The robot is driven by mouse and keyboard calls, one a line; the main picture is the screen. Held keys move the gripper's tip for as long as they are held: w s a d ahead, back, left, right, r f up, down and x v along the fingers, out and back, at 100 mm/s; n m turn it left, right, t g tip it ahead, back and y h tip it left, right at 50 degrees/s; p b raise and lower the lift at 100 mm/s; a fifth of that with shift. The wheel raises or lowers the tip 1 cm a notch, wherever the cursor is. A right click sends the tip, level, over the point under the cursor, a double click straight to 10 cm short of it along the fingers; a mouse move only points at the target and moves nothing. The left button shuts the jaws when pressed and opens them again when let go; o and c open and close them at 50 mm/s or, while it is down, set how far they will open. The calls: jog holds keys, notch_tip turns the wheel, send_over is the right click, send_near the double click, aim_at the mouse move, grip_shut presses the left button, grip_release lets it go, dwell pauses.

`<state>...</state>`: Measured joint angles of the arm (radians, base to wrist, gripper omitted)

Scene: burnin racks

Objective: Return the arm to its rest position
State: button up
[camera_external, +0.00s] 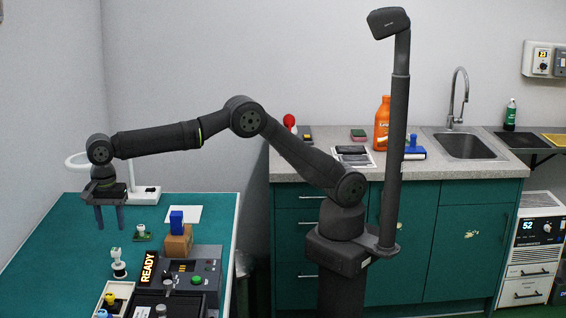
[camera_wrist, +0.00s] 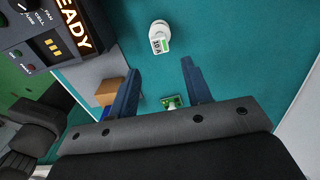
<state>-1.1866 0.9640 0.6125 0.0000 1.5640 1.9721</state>
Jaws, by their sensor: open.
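My gripper (camera_external: 110,217) is open and empty, held out over the left part of the teal bench, fingers pointing down. In the wrist view the gripper (camera_wrist: 160,82) has its two fingers apart, with only teal surface between the tips. A white plug-like part (camera_wrist: 160,38) stands beyond the fingertips; in the outside view it is the white and dark piece (camera_external: 118,262) in front of the gripper. A small green board (camera_wrist: 173,102) lies between the finger bases in the wrist view. The arm is stretched far to the left of its column.
A dark test unit (camera_external: 205,262) showing "READY" stands on the bench (camera_external: 60,235). Behind it is a cardboard-coloured block with a blue part (camera_external: 177,222). A tray (camera_external: 113,296) holds small parts. A white ring lamp base (camera_external: 145,194) stands close behind my gripper. A counter with a sink (camera_external: 465,146) is right.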

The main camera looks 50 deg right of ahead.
aim_at(115, 250)
notch_tip(115, 250, down, 10)
jog(key=shift+f, duration=0.25)
jog(key=shift+r, duration=1.65)
